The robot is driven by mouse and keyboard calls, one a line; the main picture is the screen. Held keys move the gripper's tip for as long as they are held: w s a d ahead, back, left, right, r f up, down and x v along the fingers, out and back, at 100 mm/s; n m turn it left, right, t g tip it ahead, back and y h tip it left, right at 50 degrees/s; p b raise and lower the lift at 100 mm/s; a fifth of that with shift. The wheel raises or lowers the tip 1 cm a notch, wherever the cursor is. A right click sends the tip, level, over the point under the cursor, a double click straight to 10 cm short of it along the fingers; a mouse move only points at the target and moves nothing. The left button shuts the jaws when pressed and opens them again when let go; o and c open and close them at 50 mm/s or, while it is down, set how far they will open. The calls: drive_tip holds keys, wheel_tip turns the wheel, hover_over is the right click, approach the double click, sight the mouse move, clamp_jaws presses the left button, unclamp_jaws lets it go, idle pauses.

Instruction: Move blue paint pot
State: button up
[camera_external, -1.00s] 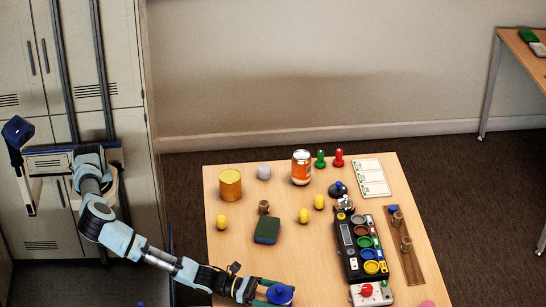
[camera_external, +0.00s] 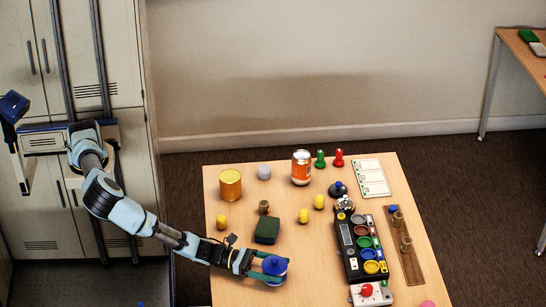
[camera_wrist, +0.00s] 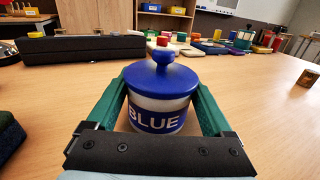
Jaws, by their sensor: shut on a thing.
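The blue paint pot (camera_wrist: 160,95) has a blue knobbed lid and a blue band lettered "BLUE". In the wrist view it stands upright between the two green fingers of my gripper (camera_wrist: 163,112). My gripper is shut on it, with a finger on each side. In the external view the pot (camera_external: 274,267) is at the front left of the table, at the end of my arm, and my gripper (camera_external: 270,272) reaches it from the left. I cannot tell whether the pot's base touches the table.
A dark green block (camera_external: 267,230) lies just behind my gripper. A black tray with coloured wells (camera_external: 347,247) stands to the right. A yellow tin (camera_external: 230,185), an orange can (camera_external: 301,168) and several small yellow pieces are farther back. The table (camera_external: 310,270) is bare between pot and tray.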

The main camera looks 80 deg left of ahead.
drive_tip(key=shift+a+p, duration=1.25)
drive_tip(key=shift+a, duration=0.95)
drive_tip(key=o, duration=1.5)
drive_tip(key=shift+s, duration=0.1)
drive_tip(key=b+v, duration=0.1)
drive_tip(key=v, duration=0.9)
drive_tip(key=shift+s+a, duration=0.15)
drive_tip(key=shift+s, duration=0.15)
